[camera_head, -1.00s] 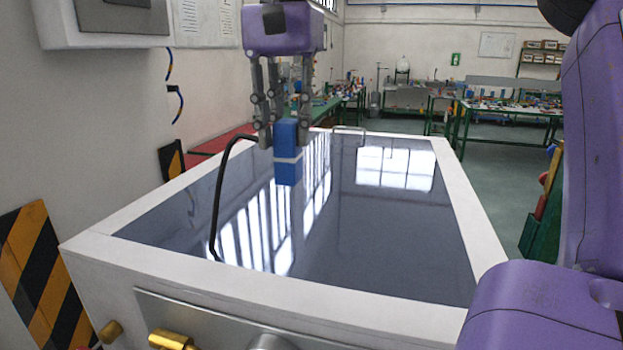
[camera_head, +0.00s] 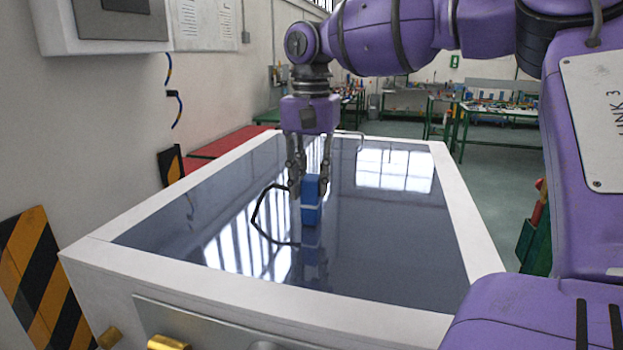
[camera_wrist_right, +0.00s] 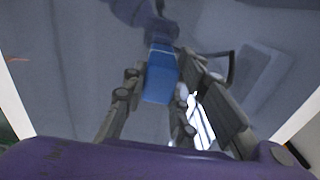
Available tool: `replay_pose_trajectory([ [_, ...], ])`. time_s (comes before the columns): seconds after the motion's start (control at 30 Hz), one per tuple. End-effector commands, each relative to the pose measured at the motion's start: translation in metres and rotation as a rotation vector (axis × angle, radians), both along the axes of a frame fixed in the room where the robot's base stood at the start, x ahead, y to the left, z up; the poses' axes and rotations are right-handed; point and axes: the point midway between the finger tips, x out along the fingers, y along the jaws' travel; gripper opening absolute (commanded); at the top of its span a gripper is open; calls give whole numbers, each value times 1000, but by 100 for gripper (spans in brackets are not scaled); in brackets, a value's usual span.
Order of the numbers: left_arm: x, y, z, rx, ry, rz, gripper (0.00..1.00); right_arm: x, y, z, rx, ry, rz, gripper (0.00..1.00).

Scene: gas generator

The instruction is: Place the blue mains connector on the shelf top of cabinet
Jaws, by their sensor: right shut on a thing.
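The blue mains connector (camera_head: 312,203) is upright between the fingers of my right gripper (camera_head: 308,182), low over the dark glossy top of the cabinet (camera_head: 395,235). A pale band crosses it, and a black cable loops from it to the left. My right gripper is shut on the connector. In the right wrist view the connector (camera_wrist_right: 160,80) sits between the fingers of my right gripper (camera_wrist_right: 160,90). Its reflection shows below it, and I cannot tell whether its lower end touches the surface. My left gripper is not in view.
A white raised rim (camera_head: 470,215) runs around the cabinet top. A bent metal handle (camera_head: 350,136) stands at the far rim. A grey wall box (camera_head: 115,22) hangs at upper left. The dark top is clear to the right and in front of the connector.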

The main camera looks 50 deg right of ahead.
Motion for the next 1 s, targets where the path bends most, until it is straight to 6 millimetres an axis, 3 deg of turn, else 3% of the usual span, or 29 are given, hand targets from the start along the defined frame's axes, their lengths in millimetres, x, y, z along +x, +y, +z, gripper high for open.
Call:
replay_pose_trajectory([
  [0.33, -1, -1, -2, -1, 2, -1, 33, 0, 0, -4, 1, 0, 0, 0],
  [0.37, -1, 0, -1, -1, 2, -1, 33, 0, 0, -4, 1, 0, 0, 29],
  [0.5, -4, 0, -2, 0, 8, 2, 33, 0, 0, -4, 1, 0, -1, 45],
  [0.83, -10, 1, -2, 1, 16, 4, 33, 0, 0, -1, -1, 0, -1, 45],
  [1.0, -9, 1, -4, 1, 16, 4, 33, 1, 0, 19, -1, -2, -2, 45],
])
